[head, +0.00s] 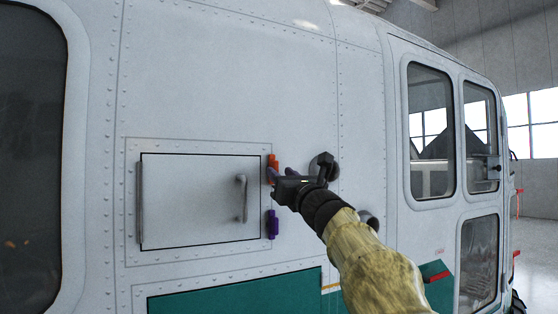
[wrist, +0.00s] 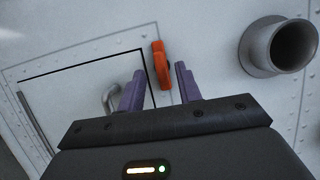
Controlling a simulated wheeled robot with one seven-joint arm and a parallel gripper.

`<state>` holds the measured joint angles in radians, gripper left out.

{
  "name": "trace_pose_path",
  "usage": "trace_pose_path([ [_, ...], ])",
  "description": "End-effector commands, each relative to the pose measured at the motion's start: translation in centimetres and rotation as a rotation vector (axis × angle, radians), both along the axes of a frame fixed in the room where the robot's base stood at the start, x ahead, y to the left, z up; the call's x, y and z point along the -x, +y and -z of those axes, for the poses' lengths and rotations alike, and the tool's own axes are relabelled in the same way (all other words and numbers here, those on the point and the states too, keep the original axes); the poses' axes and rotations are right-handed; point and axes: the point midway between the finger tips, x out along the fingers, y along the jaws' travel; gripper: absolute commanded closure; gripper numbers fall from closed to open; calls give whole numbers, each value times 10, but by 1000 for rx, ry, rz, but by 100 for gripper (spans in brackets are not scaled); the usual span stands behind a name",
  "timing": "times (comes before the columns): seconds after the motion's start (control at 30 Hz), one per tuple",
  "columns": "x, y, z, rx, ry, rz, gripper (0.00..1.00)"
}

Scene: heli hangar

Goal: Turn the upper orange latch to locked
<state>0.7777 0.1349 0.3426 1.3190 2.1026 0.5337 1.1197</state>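The upper orange latch (head: 272,162) sits at the upper right edge of a closed hatch door (head: 190,205) on the helicopter's side. It stands roughly upright, slightly tilted in the wrist view (wrist: 160,66). My gripper (head: 280,173) is at the latch, its purple fingertips partly covering the latch's lower part in the head view. In the wrist view my gripper (wrist: 160,84) is open, with one finger on each side of the latch's lower end. Gaps show beside the latch; I cannot tell how deep the fingers reach.
A purple latch (head: 272,224) sits lower on the same hatch edge. A grey door handle (head: 241,198) stands out left of the latches. A round grey pipe (wrist: 280,46) juts out to the right of the latch. Flat white fuselage lies above the hatch.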

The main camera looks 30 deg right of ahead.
Motion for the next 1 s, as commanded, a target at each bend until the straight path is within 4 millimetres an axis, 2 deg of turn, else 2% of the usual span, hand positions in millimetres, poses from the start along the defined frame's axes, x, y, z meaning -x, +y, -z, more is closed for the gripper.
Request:
trace_pose_path([
  [0.03, -7, 0, -7, -1, 0, -2, 65],
  [0.2, -19, -1, -10, -1, 0, 2, 65],
  [0.5, -21, -1, -9, 0, 0, 4, 65],
  [0.53, -21, -1, -9, 1, 0, 4, 67],
  [0.7, -21, -1, -9, 0, 0, 2, 100],
  [1.0, -21, 0, -9, 11, -1, 2, 100],
])
